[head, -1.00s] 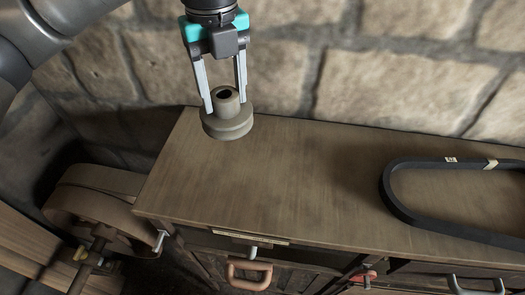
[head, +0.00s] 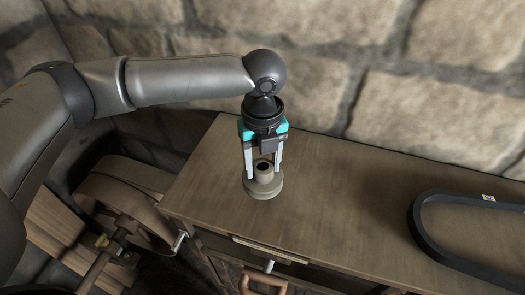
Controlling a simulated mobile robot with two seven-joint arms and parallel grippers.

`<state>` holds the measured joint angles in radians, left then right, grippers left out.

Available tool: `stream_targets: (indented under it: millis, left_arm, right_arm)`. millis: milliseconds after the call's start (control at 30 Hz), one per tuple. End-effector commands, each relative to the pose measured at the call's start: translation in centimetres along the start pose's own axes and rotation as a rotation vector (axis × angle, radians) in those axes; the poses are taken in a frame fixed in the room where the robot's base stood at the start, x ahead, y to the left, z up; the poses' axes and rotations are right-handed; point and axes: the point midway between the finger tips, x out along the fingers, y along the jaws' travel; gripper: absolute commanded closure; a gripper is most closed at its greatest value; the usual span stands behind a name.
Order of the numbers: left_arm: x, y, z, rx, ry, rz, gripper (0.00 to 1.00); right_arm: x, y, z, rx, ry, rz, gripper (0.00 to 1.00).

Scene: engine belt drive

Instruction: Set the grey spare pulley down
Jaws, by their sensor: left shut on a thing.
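The grey spare pulley (head: 263,186) is a stepped round piece with a wide lower rim and a narrower hub with a dark bore on top. My left gripper (head: 263,168) points down and is shut on its hub, one finger on each side. The pulley is upright over the left part of the wooden cabinet top (head: 333,192). I cannot tell whether its underside touches the wood. My right gripper is not in view.
A black belt loop (head: 428,243) lies on the cabinet top at the right. A wooden vise-like frame (head: 125,190) stands left of the cabinet. A stone wall (head: 400,100) rises behind. The wood between pulley and belt is clear.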

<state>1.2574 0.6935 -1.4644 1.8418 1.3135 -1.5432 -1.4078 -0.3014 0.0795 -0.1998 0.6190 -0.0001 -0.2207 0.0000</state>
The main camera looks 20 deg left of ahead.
Motion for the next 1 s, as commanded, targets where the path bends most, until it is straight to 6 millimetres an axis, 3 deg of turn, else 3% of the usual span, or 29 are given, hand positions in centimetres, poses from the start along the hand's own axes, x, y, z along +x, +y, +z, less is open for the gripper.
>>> stream_targets:
  millis: [167, 400, 833, 867, 1000]
  left_arm:
    - [0.9, -0.1, 0.1, 0.000, -0.002, -0.005, 1.00]
    - [3.9, -0.2, 0.0, 0.002, -0.002, -0.005, 1.00]
    - [4.4, -0.2, 0.1, 0.001, -0.002, -0.006, 1.00]
    - [4.6, 0.0, 0.0, 0.001, 0.000, -0.001, 0.40]
    - [4.6, 0.0, 0.0, 0.001, 0.000, 0.000, 0.24]
  right_arm:
    - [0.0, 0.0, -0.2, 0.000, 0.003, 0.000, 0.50]
    - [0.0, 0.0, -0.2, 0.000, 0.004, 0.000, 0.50]
    - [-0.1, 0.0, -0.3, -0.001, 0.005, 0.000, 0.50]
    - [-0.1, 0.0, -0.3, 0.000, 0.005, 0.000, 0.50]
    - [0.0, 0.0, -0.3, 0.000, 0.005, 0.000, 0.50]
